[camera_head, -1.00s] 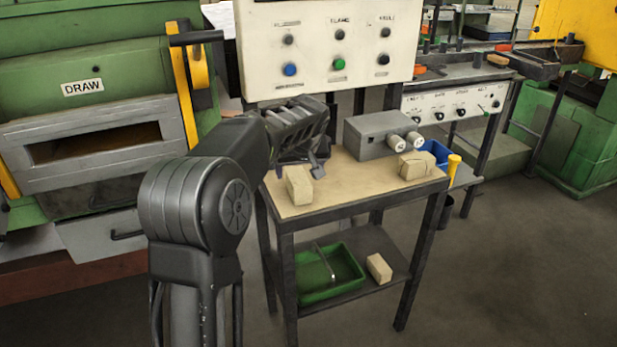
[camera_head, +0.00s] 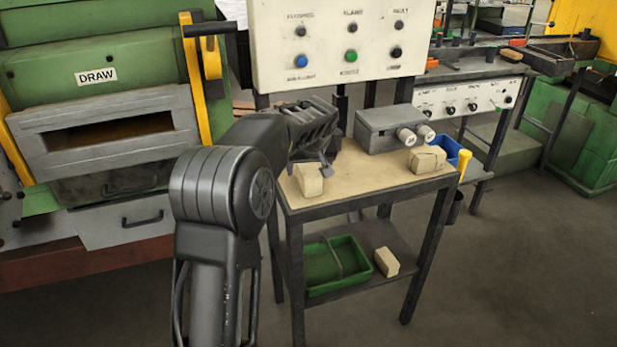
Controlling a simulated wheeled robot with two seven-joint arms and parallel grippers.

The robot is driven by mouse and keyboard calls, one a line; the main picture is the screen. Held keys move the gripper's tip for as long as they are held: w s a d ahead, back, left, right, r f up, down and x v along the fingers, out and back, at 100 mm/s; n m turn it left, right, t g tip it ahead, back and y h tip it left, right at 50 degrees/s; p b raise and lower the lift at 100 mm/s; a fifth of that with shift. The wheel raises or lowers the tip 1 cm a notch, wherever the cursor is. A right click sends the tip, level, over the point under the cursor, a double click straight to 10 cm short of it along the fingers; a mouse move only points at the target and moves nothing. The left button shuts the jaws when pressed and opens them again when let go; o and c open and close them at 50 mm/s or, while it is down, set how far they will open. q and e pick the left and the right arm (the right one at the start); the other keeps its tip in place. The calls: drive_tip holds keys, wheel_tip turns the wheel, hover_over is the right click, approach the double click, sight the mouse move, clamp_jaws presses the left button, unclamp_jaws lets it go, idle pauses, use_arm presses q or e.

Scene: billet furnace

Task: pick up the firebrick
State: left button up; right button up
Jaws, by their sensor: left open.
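Three pale, block-shaped bricks show. One brick (camera_head: 308,181) lies near the left front of the tan tabletop (camera_head: 365,185). A second block (camera_head: 427,159), with a dark line across it, lies at the right of the top. A third (camera_head: 386,262) lies on the lower shelf. I cannot tell from looks alone which is the firebrick. My left gripper (camera_head: 326,169) is open over the left part of the table, pointing down just behind and right of the nearest brick. I cannot tell if they touch. My arm hides the table's left back corner. My right gripper is out of view.
A grey box (camera_head: 382,131) with two round white-ended parts stands at the table's back, near a blue bin (camera_head: 447,150) and a yellow cylinder (camera_head: 464,165). A green tray (camera_head: 335,270) is on the shelf. A control panel (camera_head: 350,72) rises behind; a green furnace (camera_head: 95,110) stands left.

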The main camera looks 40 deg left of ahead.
sight(309, 170)
use_arm(q)
drive_tip(key=p+x, duration=0.1)
drive_tip(key=x, duration=0.3)
drive_tip(key=shift+w+f, duration=0.25)
drive_tip(key=shift+f, duration=0.05)
drive_tip(key=shift+c, duration=0.5)
clamp_jaws()
idle(0.4)
